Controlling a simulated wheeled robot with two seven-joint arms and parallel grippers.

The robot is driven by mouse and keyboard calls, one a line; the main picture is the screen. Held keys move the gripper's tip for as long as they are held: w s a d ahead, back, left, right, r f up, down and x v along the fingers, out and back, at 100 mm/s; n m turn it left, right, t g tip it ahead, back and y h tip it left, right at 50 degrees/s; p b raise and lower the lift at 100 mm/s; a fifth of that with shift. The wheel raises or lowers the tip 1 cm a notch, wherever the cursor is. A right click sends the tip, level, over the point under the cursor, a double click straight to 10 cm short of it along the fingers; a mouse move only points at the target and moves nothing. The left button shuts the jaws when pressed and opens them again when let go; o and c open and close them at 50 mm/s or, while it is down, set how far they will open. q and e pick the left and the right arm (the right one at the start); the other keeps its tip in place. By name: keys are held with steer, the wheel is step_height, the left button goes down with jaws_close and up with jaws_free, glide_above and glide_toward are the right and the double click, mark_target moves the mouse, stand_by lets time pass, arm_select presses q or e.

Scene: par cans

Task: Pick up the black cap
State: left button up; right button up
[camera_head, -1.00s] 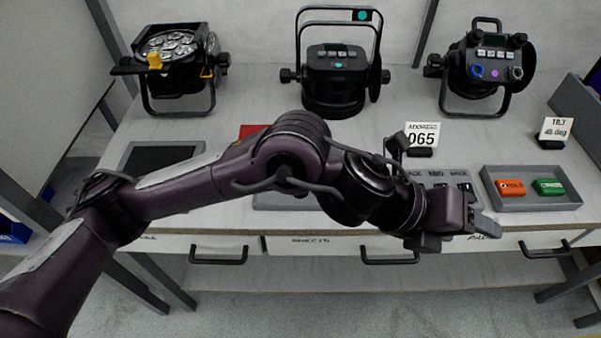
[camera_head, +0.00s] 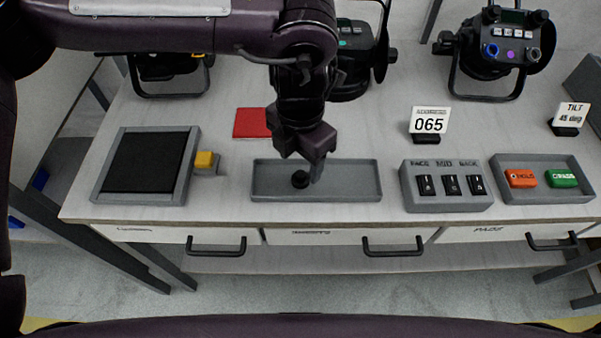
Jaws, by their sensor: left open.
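The black cap (camera_head: 300,179) is a small dark round piece lying in the shallow grey tray (camera_head: 345,194) at the middle front of the bench. My left gripper (camera_head: 306,170) points down over this tray, with its fingers close to the cap. The jaws are open, and one finger shows just right of the cap. I cannot tell whether a finger touches it. My right gripper is not in view.
A red square (camera_head: 251,123) lies behind the tray. A switch box (camera_head: 447,203), a tray with orange and green blocks (camera_head: 543,195), a 065 card (camera_head: 429,120) and par cans (camera_head: 497,52) are to the right and behind.

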arm_select(q)
step_height(320, 180, down, 4)
steer(key=shift+w+f, duration=0.1)
steer(key=shift+f, duration=0.1)
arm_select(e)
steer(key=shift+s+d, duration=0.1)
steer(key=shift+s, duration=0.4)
arm_select(q)
steer(key=shift+c, duration=0.2)
steer(key=c, duration=1.1)
steer(key=shift+o, duration=0.2)
steer(key=shift+r, duration=0.1)
step_height(320, 180, up, 11)
step_height(320, 180, up, 9)
steer(key=p, duration=0.2)
glide_above(301, 174)
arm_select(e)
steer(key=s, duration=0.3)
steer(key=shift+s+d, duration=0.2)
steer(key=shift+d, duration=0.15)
